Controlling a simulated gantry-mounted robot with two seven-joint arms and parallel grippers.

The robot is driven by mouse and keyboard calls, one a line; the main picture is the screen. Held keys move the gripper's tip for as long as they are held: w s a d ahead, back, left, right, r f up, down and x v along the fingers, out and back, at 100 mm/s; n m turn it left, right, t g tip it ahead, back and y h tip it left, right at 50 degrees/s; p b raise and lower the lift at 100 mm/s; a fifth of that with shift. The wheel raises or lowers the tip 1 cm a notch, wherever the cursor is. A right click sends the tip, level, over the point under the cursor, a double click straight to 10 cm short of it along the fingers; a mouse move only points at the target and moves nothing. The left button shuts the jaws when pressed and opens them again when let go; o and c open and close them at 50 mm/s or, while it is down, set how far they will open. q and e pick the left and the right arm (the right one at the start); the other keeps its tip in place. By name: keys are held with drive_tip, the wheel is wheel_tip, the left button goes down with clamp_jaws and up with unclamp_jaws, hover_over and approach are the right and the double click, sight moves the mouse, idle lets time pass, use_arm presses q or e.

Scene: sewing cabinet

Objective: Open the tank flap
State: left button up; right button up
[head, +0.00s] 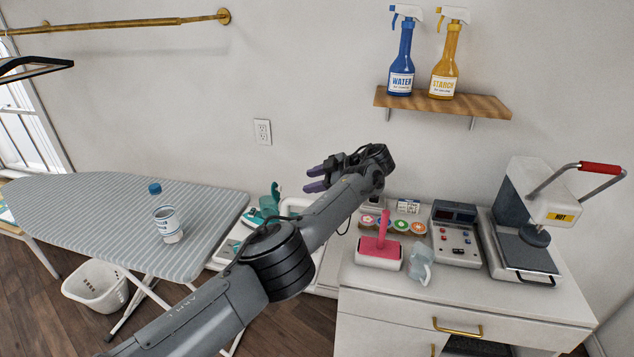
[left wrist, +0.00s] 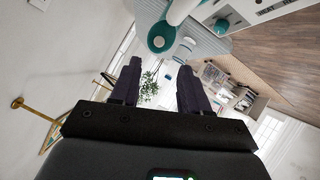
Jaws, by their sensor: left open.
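A teal and white steam iron unit (head: 266,205) stands at the right end of the ironing board, partly hidden behind my left arm. In the left wrist view a white and teal body with a round teal part (left wrist: 161,37) shows beyond the fingers. I cannot make out the tank flap or tell whether it is shut. My left gripper (head: 312,179) is open and empty, raised above and right of the iron unit, with its fingers pointing left. Its two dark fingers (left wrist: 159,68) are spread apart in the left wrist view. My right gripper is not in view.
The white cabinet (head: 400,300) carries a pink-handled tool (head: 379,250), a clear jug (head: 420,264), a control box (head: 456,235) and a heat press (head: 525,250). A shelf (head: 480,103) holds spray bottles.

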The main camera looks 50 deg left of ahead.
use_arm(q)
drive_tip(key=shift+w+d+r, duration=0.15)
drive_tip(key=shift+d+r, duration=0.1)
drive_tip(key=shift+d, duration=0.15)
